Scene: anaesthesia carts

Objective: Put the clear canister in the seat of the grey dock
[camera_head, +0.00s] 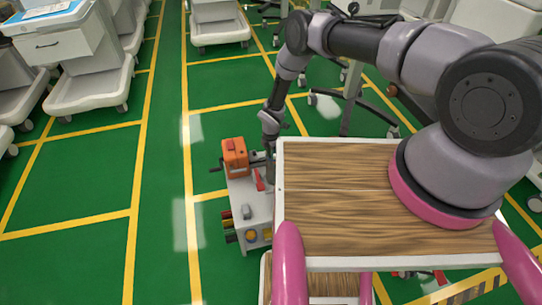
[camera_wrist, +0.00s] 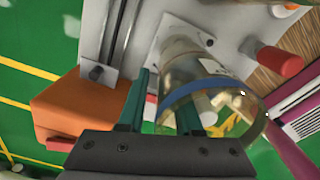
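The clear canister (camera_wrist: 205,68) with a blue band shows in the wrist view, tilted in the picture, its far end against a pale plate. My gripper (camera_wrist: 168,100) has its two teal fingers apart. The left finger is beside the canister's left wall; the right finger overlaps the canister in the picture. I cannot tell whether either touches it. In the head view my gripper's fingertips are hidden near the cart, and I cannot make out the canister. I cannot tell which pale part is the grey dock.
An orange box (camera_head: 235,157) sits on a pale cart (camera_head: 239,198); it also shows in the wrist view (camera_wrist: 85,105). A red knob (camera_wrist: 279,61) is right of the canister. My wood-topped body fills the head view's right. Green floor (camera_head: 160,200) is clear at left; other carts stand behind.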

